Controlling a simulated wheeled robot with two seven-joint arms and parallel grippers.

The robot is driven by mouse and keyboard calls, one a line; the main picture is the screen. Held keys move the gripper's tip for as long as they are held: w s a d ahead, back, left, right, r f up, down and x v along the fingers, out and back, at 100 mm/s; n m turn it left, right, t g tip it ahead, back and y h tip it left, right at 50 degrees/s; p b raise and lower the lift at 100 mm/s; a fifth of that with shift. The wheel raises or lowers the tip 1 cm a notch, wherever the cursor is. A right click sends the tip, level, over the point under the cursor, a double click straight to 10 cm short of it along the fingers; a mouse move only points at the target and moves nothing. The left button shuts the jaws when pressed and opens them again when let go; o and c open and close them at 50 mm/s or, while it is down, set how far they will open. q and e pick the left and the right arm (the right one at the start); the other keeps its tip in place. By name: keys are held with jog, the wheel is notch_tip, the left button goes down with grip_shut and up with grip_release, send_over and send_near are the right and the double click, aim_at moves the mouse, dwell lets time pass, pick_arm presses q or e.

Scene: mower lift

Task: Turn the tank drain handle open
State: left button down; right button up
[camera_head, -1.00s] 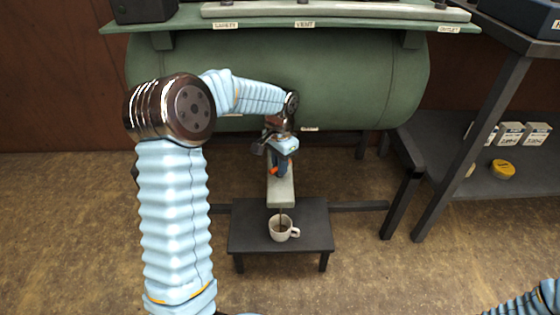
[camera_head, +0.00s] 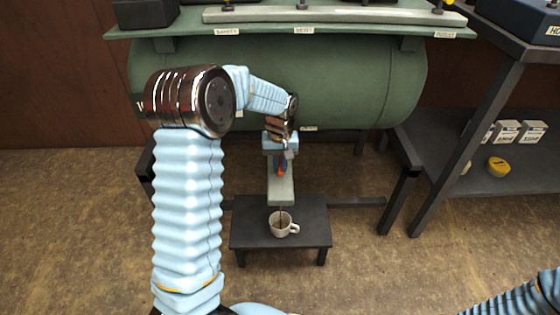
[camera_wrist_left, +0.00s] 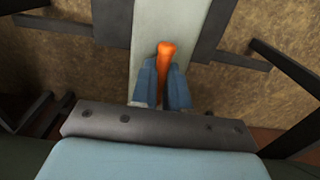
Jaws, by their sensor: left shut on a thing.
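The green tank (camera_head: 340,85) lies across the back under a shelf top. Below it, my left gripper (camera_head: 281,163) reaches down to the orange drain handle (camera_head: 282,171). In the left wrist view the handle (camera_wrist_left: 166,50) sits between the two blue fingers (camera_wrist_left: 162,88), which are shut on it; its orange end sticks out beyond them. The handle lies over a pale grey trough (camera_head: 281,190), roughly in line with it. A thin dark stream runs from the trough's end into a white mug (camera_head: 279,221). The valve body is hidden by my gripper.
The mug stands on a low dark stool (camera_head: 248,236). A dark bench (camera_head: 480,165) at the right holds small white boxes (camera_head: 506,131) and a yellow round item (camera_head: 498,167). My right arm shows only at the lower right corner. Floor in front is clear.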

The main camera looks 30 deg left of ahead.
aim_at(280, 164)
pick_arm(q)
jog(key=shift+n+p, duration=0.3)
jog(key=shift+n, duration=0.8)
jog(key=c, duration=1.1)
grip_release()
jog(key=shift+o, duration=0.2)
notch_tip(280, 164, up, 12)
jog(key=p, duration=0.2)
